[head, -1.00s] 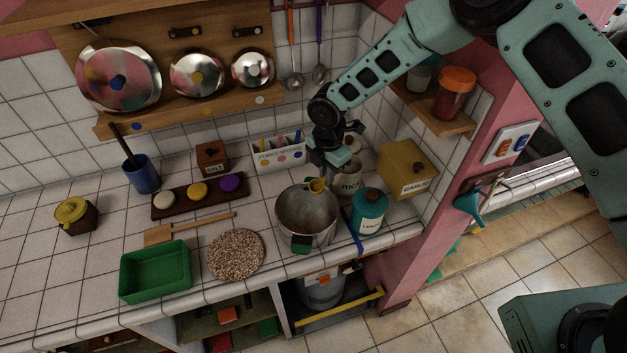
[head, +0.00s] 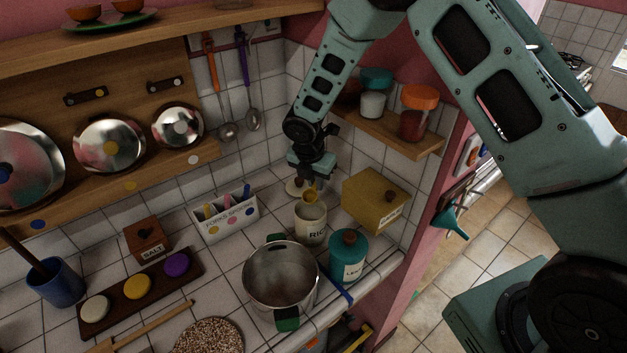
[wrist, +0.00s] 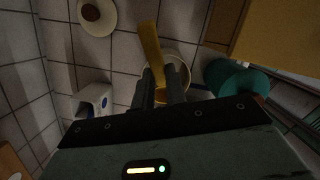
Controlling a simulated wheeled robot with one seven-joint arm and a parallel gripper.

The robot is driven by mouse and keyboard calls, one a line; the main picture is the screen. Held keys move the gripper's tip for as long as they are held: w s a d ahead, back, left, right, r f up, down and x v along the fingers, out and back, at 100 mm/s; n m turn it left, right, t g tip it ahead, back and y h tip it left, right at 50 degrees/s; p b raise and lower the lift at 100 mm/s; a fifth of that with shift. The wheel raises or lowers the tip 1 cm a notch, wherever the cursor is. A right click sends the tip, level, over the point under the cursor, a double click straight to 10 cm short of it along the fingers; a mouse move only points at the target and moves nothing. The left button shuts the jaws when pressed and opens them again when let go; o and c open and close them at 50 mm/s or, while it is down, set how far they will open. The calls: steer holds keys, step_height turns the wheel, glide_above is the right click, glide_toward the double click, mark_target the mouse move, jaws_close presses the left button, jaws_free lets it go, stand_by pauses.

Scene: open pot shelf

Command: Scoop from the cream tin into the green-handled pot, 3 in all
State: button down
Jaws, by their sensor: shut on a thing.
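The cream tin (head: 311,228), marked RICE, stands open behind the pot; its rim shows in the wrist view (wrist: 184,68). My gripper (head: 311,180) points down above the tin, shut on a yellow scoop (head: 310,197). The scoop is at the tin's mouth; I cannot tell whether it dips inside. In the wrist view the scoop (wrist: 150,48) shows between my fingers (wrist: 162,85). The steel pot (head: 262,292) with green handles (head: 288,324) stands open at front left of the tin. Its visible inside looks bare grey, and the tin's contents are hidden.
A teal tin (head: 347,262) stands close right of the pot. A yellow box (head: 374,200) is right of the cream tin. A cream lid (wrist: 98,14) with a brown knob lies behind the tin. A cutlery holder (head: 226,220) stands left. A jar shelf (head: 385,130) hangs above right.

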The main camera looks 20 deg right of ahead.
steer(key=f+b, duration=0.2)
steer(key=shift+s+a+f, duration=0.2)
steer(key=shift+a+f, duration=0.1)
steer(key=shift+s+a+b+x, duration=0.1)
steer(key=shift+a+b+x, duration=0.05)
steer(key=shift+b+x, duration=0.5)
steer(key=shift+s+a+b+x, duration=0.1)
steer(key=shift+b+x, duration=0.35)
steer(key=shift+x, duration=0.35)
steer(key=shift+s+f, duration=0.15)
steer(key=shift+f, duration=0.05)
steer(key=shift+f, duration=0.15)
steer(key=shift+w+d+r+p+v, duration=0.1)
steer(key=shift+w+d+p+v, duration=0.15)
steer(key=shift+p+v, duration=0.95)
steer(key=shift+w+d+r+p+v, duration=0.1)
steer(key=shift+d+p+v, duration=0.1)
steer(key=shift+p+v, duration=1)
steer(key=shift+w+d+p+v, duration=0.25)
steer(key=shift+p+v, duration=0.5)
steer(key=shift+v, duration=0.85)
